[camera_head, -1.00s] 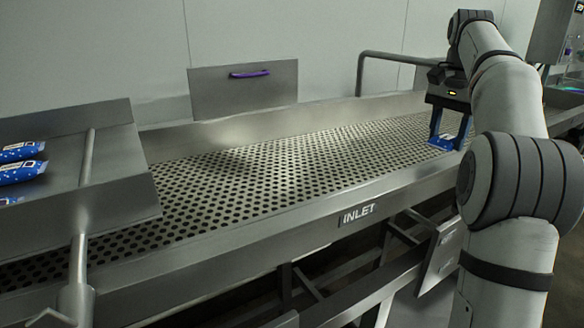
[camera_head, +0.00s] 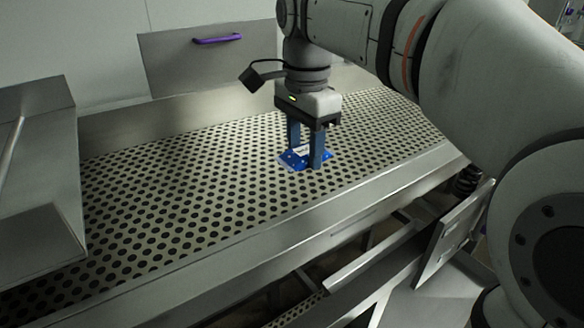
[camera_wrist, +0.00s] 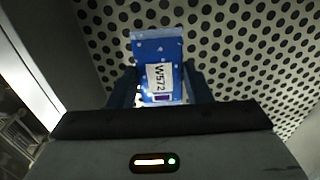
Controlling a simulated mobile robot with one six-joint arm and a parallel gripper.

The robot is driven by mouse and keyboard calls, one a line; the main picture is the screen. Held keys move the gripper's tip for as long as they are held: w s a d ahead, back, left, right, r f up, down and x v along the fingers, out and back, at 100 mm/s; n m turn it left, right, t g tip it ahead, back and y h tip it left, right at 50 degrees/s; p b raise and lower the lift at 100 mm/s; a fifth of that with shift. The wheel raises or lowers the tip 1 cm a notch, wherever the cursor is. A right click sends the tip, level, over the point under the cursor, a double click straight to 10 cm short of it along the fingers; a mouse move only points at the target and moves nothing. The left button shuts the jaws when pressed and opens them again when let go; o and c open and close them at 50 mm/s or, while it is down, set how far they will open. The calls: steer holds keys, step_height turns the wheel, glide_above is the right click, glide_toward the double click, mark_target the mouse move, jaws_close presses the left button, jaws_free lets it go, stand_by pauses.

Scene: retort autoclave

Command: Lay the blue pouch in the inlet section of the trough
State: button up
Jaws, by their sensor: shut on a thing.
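The blue pouch (camera_head: 294,160) with white speckles is between the fingers of my gripper (camera_head: 305,160), low over the perforated floor of the trough (camera_head: 190,190). In the wrist view the pouch (camera_wrist: 158,50) shows a white label reading W572, and my gripper's fingers (camera_wrist: 160,88) are shut on its two sides. The pouch looks flat and close to the floor. I cannot tell whether it touches the floor. The INLET sign on the trough's front rail cannot be read now.
A metal panel with a purple handle (camera_head: 217,39) stands behind the trough. A sloped metal tray (camera_head: 40,190) is at the left. The trough's raised front rail (camera_head: 300,222) runs along the near side. The perforated floor left of the pouch is clear.

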mark_target(303, 193)
steer(key=shift+f, duration=3.2)
steer(key=shift+f, duration=0.1)
steer(key=o, duration=1)
step_height(303, 193, up, 12)
steer(key=shift+r+p, duration=0.1)
steer(key=shift+p, duration=0.35)
